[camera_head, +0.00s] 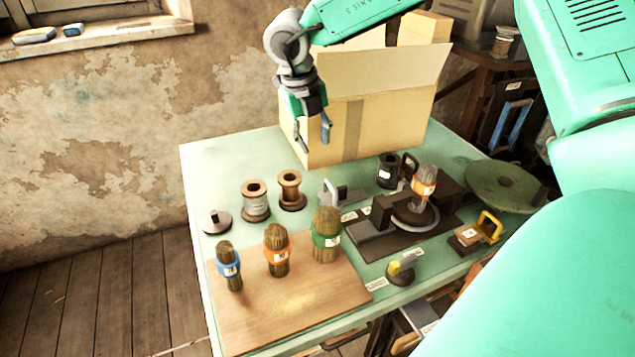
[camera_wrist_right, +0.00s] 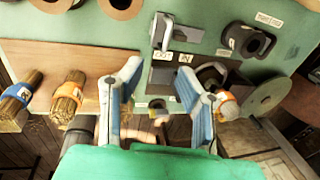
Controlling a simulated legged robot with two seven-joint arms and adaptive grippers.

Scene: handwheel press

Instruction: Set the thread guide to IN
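A grey metal bracket with an upright tab (camera_head: 340,193), which looks like the thread guide, stands on the green table behind the dark press (camera_head: 400,218). In the right wrist view the bracket (camera_wrist_right: 173,34) lies beyond my fingertips, with its left end above the OUT label (camera_wrist_right: 163,55); the IN label (camera_wrist_right: 186,58) is to the right of OUT. My right gripper (camera_head: 312,141) hangs in front of the cardboard box, above and behind the bracket, apart from it. In the right wrist view the gripper (camera_wrist_right: 158,70) has its fingers spread and empty. My left gripper is not in view.
Two spools (camera_head: 256,200) stand left of the bracket. Several bound brush bundles (camera_head: 277,250) stand on a wooden board (camera_head: 300,300). A cardboard box (camera_head: 390,110) fills the table's back.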

